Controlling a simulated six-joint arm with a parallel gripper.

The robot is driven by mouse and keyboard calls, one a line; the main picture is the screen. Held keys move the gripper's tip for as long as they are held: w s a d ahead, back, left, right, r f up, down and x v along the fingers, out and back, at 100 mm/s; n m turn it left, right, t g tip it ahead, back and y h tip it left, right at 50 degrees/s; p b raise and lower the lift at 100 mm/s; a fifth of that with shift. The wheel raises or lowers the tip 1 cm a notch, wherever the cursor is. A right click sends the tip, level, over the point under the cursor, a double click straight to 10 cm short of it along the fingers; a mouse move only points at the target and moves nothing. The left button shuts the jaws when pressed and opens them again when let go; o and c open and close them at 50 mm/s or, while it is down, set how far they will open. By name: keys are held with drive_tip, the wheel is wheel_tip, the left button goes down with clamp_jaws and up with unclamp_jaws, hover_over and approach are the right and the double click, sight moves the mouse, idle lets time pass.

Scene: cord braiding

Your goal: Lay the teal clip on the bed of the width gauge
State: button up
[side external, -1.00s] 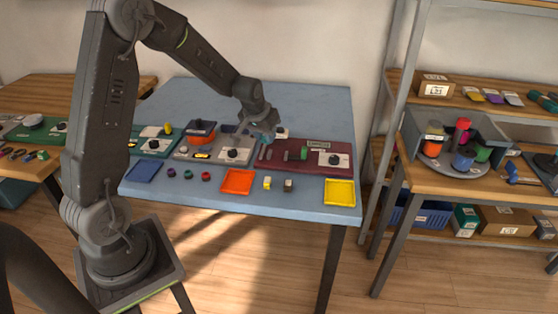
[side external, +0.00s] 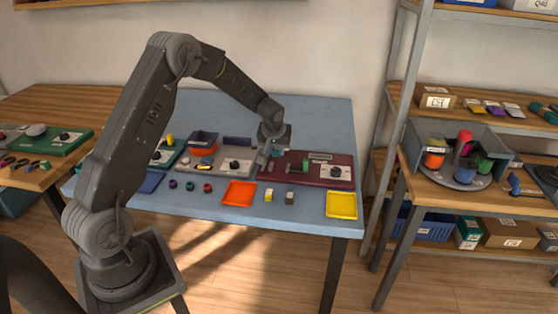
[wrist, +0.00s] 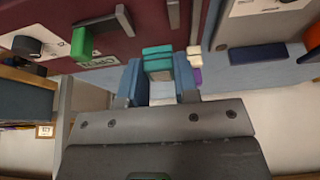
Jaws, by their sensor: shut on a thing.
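My gripper (side external: 271,152) is at the left end of the maroon board (side external: 318,182), low and close to it. In the wrist view my gripper (wrist: 160,82) has its blue fingers closed on the sides of the teal clip (wrist: 158,62). The maroon board (wrist: 145,40) carries upright grey bars (wrist: 125,20) and a green block (wrist: 82,45); it looks like the width gauge. I cannot tell whether the clip touches the board. In the side view the clip is small and partly hidden by my gripper.
A grey board with a black knob (side external: 234,164) lies left of the maroon one. An orange tray (side external: 239,193), a yellow tray (side external: 341,205) and small blocks lie in front. A white block (wrist: 193,52) and a purple one (wrist: 195,75) show beyond the clip.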

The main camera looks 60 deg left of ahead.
drive_tip(key=shift+w+d+f, duration=0.3)
drive_tip(key=shift+w+f, duration=0.05)
drive_tip(key=shift+f, duration=1.9)
drive_tip(key=shift+f, duration=0.25)
